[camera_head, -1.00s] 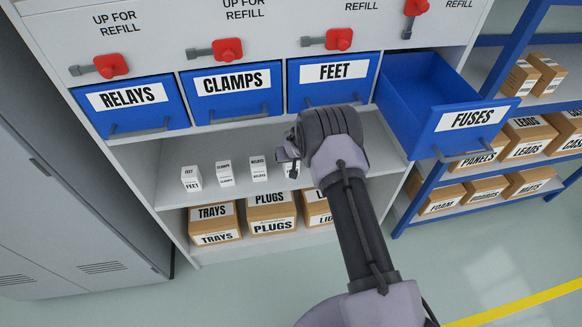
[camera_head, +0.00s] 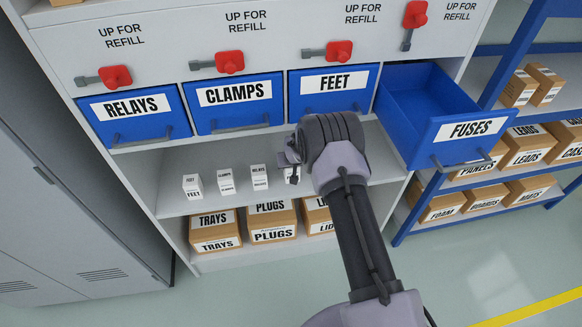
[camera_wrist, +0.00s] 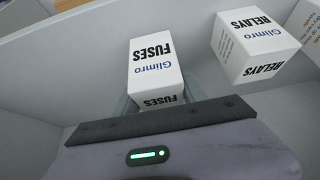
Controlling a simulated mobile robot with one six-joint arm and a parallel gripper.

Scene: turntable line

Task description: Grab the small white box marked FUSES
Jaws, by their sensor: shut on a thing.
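The small white FUSES box (camera_wrist: 155,70) is upside down in the wrist view, just past my gripper's edge. My gripper (camera_wrist: 150,101) is shut on it; the fingertips are mostly hidden behind the gripper body. In the head view my gripper (camera_head: 291,166) is at the shelf below the drawers, with a sliver of the white box (camera_head: 291,176) showing under it. I cannot tell whether the box is touching the shelf or lifted.
White boxes marked RELAYS (camera_head: 259,177), CLAMPS (camera_head: 226,181) and FEET (camera_head: 192,187) stand left on the shelf (camera_head: 176,205). The blue FUSES drawer (camera_head: 432,145) is pulled open, upper right. Brown cartons fill the shelf below. Shut drawers hang above.

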